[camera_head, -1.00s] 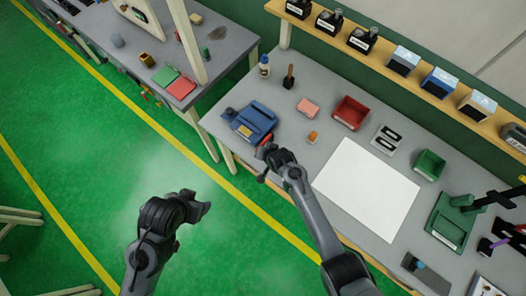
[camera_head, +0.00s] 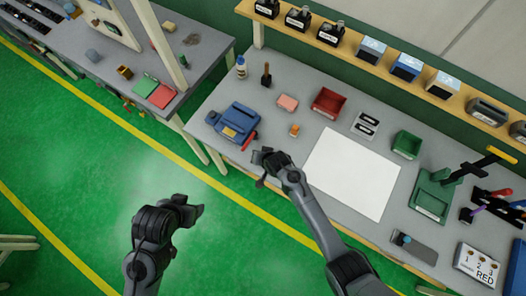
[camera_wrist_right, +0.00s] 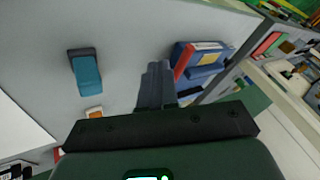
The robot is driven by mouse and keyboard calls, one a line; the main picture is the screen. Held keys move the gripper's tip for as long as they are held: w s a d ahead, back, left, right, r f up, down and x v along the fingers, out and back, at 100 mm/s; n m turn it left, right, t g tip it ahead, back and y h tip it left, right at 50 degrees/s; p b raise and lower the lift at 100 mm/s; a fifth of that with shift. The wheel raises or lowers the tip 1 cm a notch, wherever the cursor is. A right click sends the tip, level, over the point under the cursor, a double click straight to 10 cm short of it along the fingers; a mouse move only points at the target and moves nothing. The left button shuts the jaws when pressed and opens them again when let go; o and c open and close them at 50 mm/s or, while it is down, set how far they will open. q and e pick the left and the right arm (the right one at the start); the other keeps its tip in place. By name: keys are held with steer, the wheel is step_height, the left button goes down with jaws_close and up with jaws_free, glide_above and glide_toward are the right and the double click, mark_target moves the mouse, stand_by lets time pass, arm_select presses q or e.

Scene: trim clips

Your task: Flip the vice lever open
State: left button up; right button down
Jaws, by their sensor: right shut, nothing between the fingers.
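The blue vice (camera_head: 234,120) sits near the left front corner of the grey bench in the head view. Its red lever (camera_head: 249,141) sticks out from its right side toward the front edge. The vice (camera_wrist_right: 208,52) and red lever (camera_wrist_right: 183,61) also show in the right wrist view, to the right of the fingertips. My right gripper (camera_head: 262,160) is just in front of the lever, with a small gap between them in the head view. Its fingers (camera_wrist_right: 155,82) are shut and empty. My left gripper (camera_head: 197,209) hangs over the green floor, away from the bench; its jaws are unclear.
A small orange item (camera_head: 294,130), a pink block (camera_head: 288,102) and a red bin (camera_head: 329,103) lie right of the vice. A white sheet (camera_head: 351,172) covers the bench middle. A bottle (camera_head: 241,70) and brush (camera_head: 266,78) stand behind the vice.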

steer(key=a+v, duration=0.1)
steer(key=v, duration=0.6)
steer(key=shift+s+r, duration=0.4)
steer(key=shift+s, duration=0.1)
steer(key=shift+a, duration=0.15)
steer(key=shift+s+f, duration=0.1)
steer(key=s+d+f+m+g+h, duration=0.1)
steer(key=s+d+f+m, duration=0.1)
steer(key=s+d, duration=0.9)
steer(key=s+d+r+n+h, duration=0.1)
steer(key=s+d+r+n, duration=0.1)
steer(key=d+r, duration=0.4)
steer(key=s+d+r+n+h+p, duration=0.1)
steer(key=s+d+r, duration=0.4)
steer(key=r, duration=0.5)
steer(key=shift+s+d+r+n+g+h, duration=0.2)
steer(key=shift+d+r+n+g+h, duration=0.15)
steer(key=shift+d+n+h, duration=0.35)
